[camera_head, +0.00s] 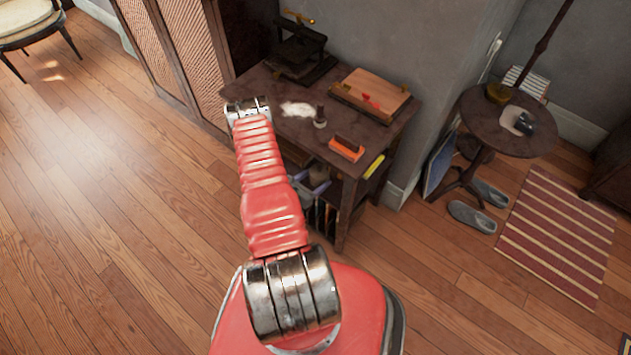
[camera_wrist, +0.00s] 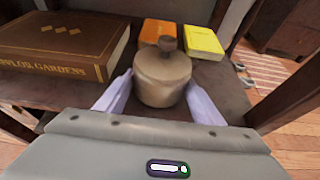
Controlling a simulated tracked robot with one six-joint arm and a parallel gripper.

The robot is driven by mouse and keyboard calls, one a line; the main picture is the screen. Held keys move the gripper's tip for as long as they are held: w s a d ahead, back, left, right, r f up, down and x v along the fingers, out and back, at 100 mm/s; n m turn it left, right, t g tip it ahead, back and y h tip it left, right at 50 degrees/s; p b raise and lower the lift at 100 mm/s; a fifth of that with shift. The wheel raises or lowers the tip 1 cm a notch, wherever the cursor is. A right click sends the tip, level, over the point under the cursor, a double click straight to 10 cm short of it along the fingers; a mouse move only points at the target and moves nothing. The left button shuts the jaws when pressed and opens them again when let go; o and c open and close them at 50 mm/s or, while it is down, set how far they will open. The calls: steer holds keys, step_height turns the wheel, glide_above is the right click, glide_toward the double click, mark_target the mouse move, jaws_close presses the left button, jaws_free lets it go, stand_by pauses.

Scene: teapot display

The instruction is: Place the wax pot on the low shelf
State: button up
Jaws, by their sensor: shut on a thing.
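The wax pot (camera_wrist: 162,80) is a small round beige-brown pot with a dark knobbed lid, upright in the middle of the wrist view. My gripper (camera_wrist: 161,98) is shut on it, with one lilac finger at each side. The pot is over the dark wooden low shelf (camera_wrist: 228,92), under the table top; I cannot tell whether its base touches the shelf. In the head view, my arm reaches to the table's front, and the lilac fingers (camera_head: 312,184) show only partly below the table top.
On the shelf, a large brown book (camera_wrist: 62,45) lies left of the pot, with an orange book (camera_wrist: 155,31) and a yellow book (camera_wrist: 203,41) behind. The table top (camera_head: 300,132) above carries a press (camera_head: 298,50) and a wooden box (camera_head: 372,92). A round side table (camera_head: 540,138) stands right.

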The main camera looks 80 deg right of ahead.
steer(key=o, duration=1.4)
steer(key=shift+f, duration=0.1)
steer(key=shift+o, duration=0.2)
steer(key=v, duration=1.2)
steer(key=shift+r, duration=0.2)
steer(key=shift+s, duration=0.1)
